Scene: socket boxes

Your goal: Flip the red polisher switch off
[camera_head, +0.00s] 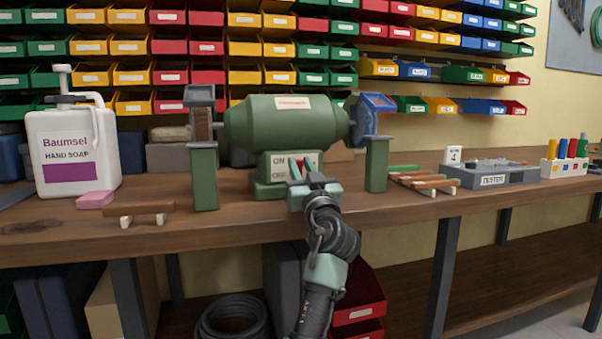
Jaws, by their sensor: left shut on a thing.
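The green polisher (285,124) stands on the workbench, with a wheel on each side. On the front of its base is a pale plate with ON and OFF labels (279,161). The red switch (308,161) shows beside these labels, partly hidden behind my left gripper. My left gripper (302,169) reaches up from below to the switch plate, its fingers shut on the red switch. I cannot tell the switch's exact tilt. My right gripper is not in view.
The wooden workbench (235,222) has a white soap bottle (72,150) and a pink bar (95,199) at the left. Wooden-handled tools (425,182) and a grey tester (490,175) lie at the right. Coloured bins line the wall behind.

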